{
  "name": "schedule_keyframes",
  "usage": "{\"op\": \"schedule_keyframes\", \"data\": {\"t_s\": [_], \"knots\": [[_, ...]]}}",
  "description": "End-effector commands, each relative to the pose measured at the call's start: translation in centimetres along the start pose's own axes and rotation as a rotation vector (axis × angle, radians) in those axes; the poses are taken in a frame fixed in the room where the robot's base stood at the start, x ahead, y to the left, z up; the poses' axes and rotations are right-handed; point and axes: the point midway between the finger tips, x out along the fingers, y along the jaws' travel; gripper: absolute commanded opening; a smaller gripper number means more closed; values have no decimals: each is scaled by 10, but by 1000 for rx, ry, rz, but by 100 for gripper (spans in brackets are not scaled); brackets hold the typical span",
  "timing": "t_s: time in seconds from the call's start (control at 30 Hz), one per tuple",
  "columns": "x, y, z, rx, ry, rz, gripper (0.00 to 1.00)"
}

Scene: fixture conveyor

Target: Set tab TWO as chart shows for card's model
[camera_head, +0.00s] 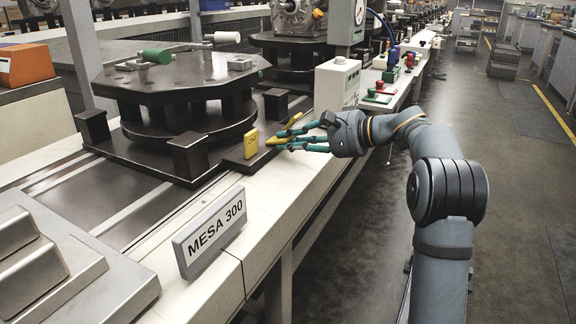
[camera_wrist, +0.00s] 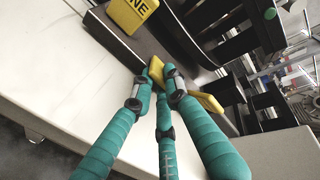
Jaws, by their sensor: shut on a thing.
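A yellow tab marked ONE (camera_head: 251,143) stands upright on a dark block (camera_head: 238,158) at the conveyor's edge; it also shows in the wrist view (camera_wrist: 131,13). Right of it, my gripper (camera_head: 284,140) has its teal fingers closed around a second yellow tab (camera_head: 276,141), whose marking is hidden. In the wrist view this tab (camera_wrist: 208,102) lies low and slanted between the fingertips, partly covered by them. Its base is hidden. A card reading MESA 300 (camera_head: 210,233) stands on the white front ledge. I cannot make out a chart.
A dark fixture table (camera_head: 180,80) with a green-ended clamp (camera_head: 157,56) stands behind the tabs. A white box (camera_head: 337,84) and coloured buttons (camera_head: 378,95) are farther along the ledge. The aisle floor at right is clear near my arm.

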Motion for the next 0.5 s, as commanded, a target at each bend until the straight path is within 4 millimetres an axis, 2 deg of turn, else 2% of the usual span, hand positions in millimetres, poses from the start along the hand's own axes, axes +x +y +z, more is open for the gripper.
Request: {"op": "schedule_keyframes", "data": {"t_s": [0.03, 0.5], "knots": [[3, 13, -1, -1, 2, -23, 0], [1, 10, 0, 0, 1, -145, 0]]}}
